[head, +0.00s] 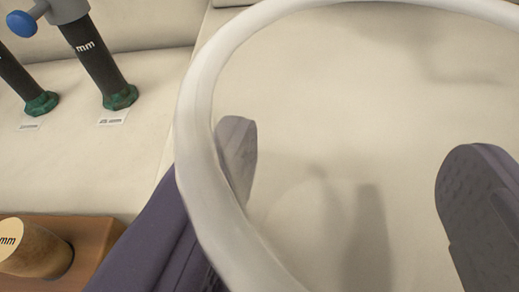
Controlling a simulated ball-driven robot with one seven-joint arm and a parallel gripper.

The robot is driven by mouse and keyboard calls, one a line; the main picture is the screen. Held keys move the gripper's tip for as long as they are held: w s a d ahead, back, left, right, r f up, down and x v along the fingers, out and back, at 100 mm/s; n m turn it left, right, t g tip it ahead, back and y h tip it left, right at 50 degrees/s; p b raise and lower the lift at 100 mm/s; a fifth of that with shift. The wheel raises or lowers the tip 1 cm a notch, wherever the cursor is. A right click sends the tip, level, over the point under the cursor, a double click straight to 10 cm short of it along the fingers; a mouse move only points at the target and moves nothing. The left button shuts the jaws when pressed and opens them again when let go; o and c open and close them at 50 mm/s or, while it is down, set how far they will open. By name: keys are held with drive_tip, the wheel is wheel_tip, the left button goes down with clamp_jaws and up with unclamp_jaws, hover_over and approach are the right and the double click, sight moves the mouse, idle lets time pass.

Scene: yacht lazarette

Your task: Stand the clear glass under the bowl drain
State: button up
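My gripper (350,150) is open. Its left finger (238,150) shows partly behind a thick off-white ring, and its right finger (480,210) stands at the right edge. Only pale surface shows between them. The off-white ring or hose loop (200,110) is very near the camera and runs off the top and bottom of the picture. I cannot tell whether it touches the gripper. I cannot make out a clear glass or a bowl drain in this view.
Two dark pipes with green ends stand at the upper left, one dark pipe (95,60) with a grey fitting and blue knob (22,24). A wooden block (90,235) with a round wooden peg (35,250) is at the lower left. Shadows fall on the pale surface (310,110).

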drive_tip(key=shift+w+a+f, duration=0.15)
drive_tip(key=shift+w+a, duration=0.2)
drive_tip(key=shift+w, duration=0.25)
drive_tip(key=shift+f+b, duration=0.85)
drive_tip(key=shift+f, duration=0.6)
drive_tip(key=shift+f, duration=0.15)
drive_tip(key=o, duration=1.2)
drive_tip(key=shift+c, duration=0.2)
drive_tip(key=shift+f, duration=0.1)
